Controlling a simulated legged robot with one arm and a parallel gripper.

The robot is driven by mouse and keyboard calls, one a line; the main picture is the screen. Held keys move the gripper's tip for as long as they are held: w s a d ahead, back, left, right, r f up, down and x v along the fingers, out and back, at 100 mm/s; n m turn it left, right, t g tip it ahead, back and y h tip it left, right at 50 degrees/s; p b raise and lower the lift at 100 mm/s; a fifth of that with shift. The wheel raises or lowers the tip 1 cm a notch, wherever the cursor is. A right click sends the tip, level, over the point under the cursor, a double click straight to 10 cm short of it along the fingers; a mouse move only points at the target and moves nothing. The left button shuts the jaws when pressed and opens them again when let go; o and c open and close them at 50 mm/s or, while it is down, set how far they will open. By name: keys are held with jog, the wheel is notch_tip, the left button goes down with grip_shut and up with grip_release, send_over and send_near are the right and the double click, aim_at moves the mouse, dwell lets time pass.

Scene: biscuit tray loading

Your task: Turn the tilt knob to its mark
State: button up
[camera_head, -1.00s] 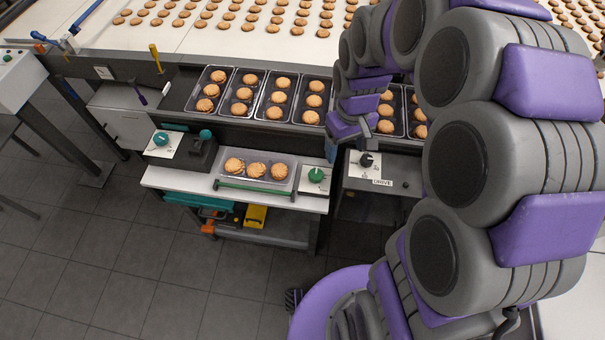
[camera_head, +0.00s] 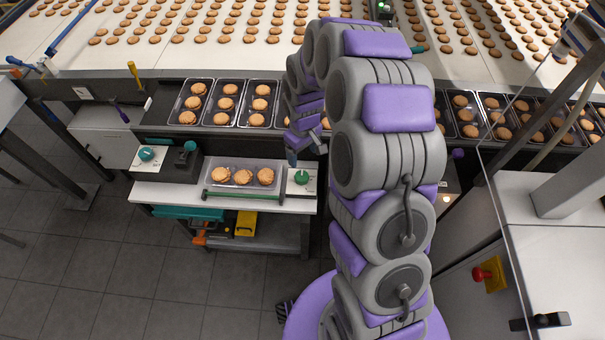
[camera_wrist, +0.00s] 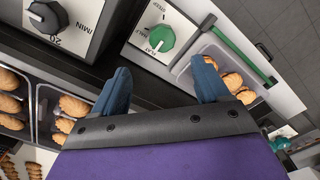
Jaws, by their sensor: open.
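A green knob (camera_head: 302,177) sits on a white plate at the right end of the white shelf. A teal knob (camera_head: 147,153) sits on another plate at the shelf's left end. My gripper (camera_head: 304,150) hangs just above and behind the green knob. In the wrist view my gripper (camera_wrist: 163,73) is open and empty, with the green knob ahead between its blue fingertips, apart from them.
A clear tray (camera_head: 208,183) of biscuits with a green bar in front stands left of the green knob. A black knob (camera_wrist: 47,17) with "/MIN" and "20" is close by. Biscuit trays line the conveyor edge behind. A red button (camera_head: 482,274) is at right.

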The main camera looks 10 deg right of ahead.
aim_at(302, 176)
jog(key=f, duration=0.3)
jog(key=f+b, duration=0.1)
jog(key=f, duration=0.5)
jog(key=shift+a+f, duration=0.3)
jog(key=shift+a, duration=0.05)
jog(key=shift+d+f+b, duration=0.2)
jog(key=shift+f+b, duration=0.15)
jog(key=shift+f, duration=0.5)
jog(key=shift+a, duration=0.1)
jog(key=shift+c, duration=1.3)
jog(key=c, duration=0.8)
